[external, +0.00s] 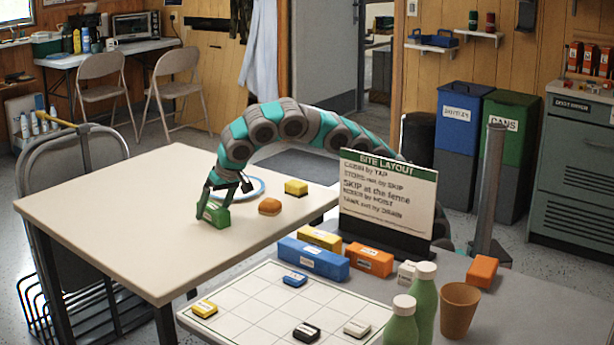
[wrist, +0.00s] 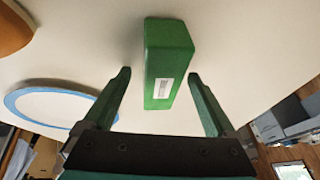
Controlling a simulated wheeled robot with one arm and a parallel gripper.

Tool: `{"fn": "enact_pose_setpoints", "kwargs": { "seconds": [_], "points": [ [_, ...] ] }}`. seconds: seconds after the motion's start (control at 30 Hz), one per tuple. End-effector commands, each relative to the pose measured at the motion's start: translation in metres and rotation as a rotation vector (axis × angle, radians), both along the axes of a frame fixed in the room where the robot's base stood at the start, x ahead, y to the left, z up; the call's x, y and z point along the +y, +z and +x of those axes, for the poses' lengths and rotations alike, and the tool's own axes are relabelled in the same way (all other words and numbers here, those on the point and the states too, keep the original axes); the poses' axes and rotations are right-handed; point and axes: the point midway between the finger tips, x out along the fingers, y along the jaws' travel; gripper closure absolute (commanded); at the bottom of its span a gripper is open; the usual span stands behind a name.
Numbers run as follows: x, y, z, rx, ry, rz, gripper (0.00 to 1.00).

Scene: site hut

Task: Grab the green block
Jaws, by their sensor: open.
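My gripper (external: 213,201) is at the block from above in the external view. In the wrist view my gripper (wrist: 160,88) is open, with one finger on each side and visible gaps to the block. In the external view the fingers partly cover the block.
A sign (external: 388,195), several blocks, a white grid board (external: 265,312) and green bottles (external: 402,322) occupy the nearer table. The cream table's left side is clear.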

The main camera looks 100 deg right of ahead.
Motion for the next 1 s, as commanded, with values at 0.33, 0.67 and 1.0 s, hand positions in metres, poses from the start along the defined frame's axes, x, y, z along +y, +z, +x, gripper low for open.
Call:
{"fn": "enact_pose_setpoints", "kwargs": {
  "seconds": [0.33, 0.67, 1.0],
  "points": [
    [0.0001, -0.0010, 0.0001, 0.000, 0.001, 0.000, 0.09],
    [0.0001, -0.0031, 0.0002, 0.000, 0.001, 0.000, 0.20],
    [0.0002, -0.0032, 0.0001, 0.000, 0.001, 0.000, 0.59]
  ]
}}
